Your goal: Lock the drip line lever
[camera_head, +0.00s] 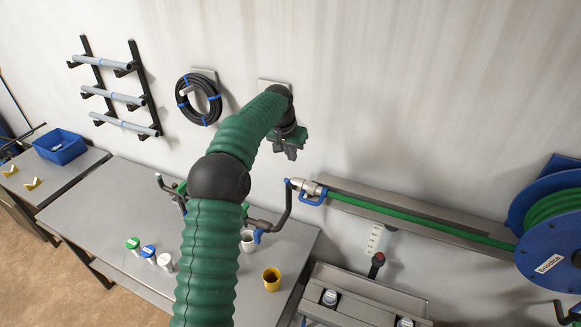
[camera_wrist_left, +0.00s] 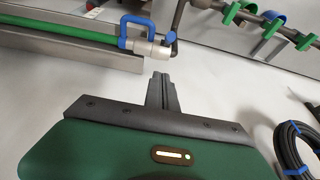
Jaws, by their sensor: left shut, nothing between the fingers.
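The green drip line (camera_head: 420,217) ends at a metal coupling (camera_head: 307,187) joined to a dark bent pipe (camera_head: 286,212). A blue loop-shaped lever (camera_head: 313,201) hangs from the coupling, and a smaller blue lever (camera_head: 288,182) sits at its pipe end. The wrist view also shows the loop lever (camera_wrist_left: 123,32), the small lever (camera_wrist_left: 170,38) and the coupling (camera_wrist_left: 149,46). My left gripper (camera_head: 291,155) is shut and empty, near the wall above the coupling. Its fingertips (camera_wrist_left: 160,76) are apart from the levers. My right gripper is not in view.
A blue hose reel (camera_head: 548,262) stands at the right. A grey rail (camera_head: 440,210) runs behind the drip line. A black hose coil (camera_head: 199,100) hangs on the wall. Coloured caps and a yellow cup (camera_head: 271,279) stand on the table (camera_head: 95,205). My left arm hides part of the manifold.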

